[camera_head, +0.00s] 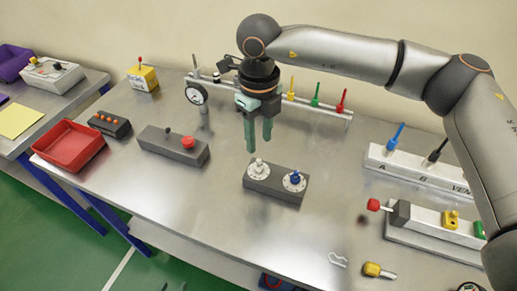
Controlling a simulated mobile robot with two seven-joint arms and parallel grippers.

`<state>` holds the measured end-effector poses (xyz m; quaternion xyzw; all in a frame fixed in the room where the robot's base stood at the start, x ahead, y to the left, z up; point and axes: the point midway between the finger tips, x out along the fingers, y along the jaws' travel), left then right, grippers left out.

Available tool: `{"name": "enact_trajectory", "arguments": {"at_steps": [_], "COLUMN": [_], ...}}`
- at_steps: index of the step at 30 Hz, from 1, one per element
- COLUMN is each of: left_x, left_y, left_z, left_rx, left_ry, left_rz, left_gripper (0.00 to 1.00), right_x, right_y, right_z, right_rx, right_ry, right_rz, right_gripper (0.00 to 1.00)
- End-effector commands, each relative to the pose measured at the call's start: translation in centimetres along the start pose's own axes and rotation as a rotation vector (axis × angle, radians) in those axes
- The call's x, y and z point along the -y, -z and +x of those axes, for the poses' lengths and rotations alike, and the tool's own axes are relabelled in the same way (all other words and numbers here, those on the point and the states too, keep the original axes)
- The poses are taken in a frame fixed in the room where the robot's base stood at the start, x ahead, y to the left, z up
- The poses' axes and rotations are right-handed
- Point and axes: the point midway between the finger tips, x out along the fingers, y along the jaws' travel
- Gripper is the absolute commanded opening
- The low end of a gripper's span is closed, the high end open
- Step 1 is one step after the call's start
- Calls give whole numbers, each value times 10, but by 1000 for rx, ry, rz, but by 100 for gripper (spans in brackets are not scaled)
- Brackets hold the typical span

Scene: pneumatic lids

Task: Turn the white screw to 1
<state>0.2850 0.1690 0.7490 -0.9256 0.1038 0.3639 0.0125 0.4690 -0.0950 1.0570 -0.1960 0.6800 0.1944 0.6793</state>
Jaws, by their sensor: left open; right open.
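The white screw (257,167) stands on a round white dial at the left end of a dark grey block (272,194) in the middle of the table. The dial's markings are too small to read. A blue screw (294,178) on a similar dial sits at the right end of the same block. My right gripper (259,144) points down above and slightly behind the white screw. Its two green fingers are apart and empty, and they do not appear to touch the screw. My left gripper is not in view.
A grey box with a red button (188,142) lies left of the block. Behind the gripper runs a rail with coloured valves (315,100) and a gauge (196,94). A white A/B panel (415,172) stands right.

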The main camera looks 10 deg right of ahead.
Motion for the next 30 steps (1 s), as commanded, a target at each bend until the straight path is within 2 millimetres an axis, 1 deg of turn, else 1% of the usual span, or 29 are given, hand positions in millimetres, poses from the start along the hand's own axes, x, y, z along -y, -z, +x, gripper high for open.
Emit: {"name": "enact_trajectory", "arguments": {"at_steps": [1,3,6,9,14,21,23,30], "left_x": [0,-1,-1,-1,-1,-1,-1,-1], "left_y": [3,4,6,7,8,8,8,9], "left_z": [-3,-4,-6,-7,-7,-7,-7,-7], "left_rx": [0,1,1,1,0,-1,-1,-2], "left_ry": [0,-1,-1,-1,-1,-1,-1,-2], "left_rz": [0,0,0,0,0,0,0,0], "left_gripper": [50,50,50,50,50,50,50,50], "right_x": [-1,-1,-1,-1,-1,-1,-1,-1], "right_y": [1,1,1,0,0,0,0,0], "right_z": [10,22,38,49,57,58,58,57], "right_rx": [-3,-2,-2,0,1,2,2,2], "right_ry": [-2,-2,-2,-2,-2,-2,-2,-2], "right_rz": [-1,-1,-1,0,-1,-1,-1,-1], "right_gripper": [45,45,45,45,45,45,39,12]}}
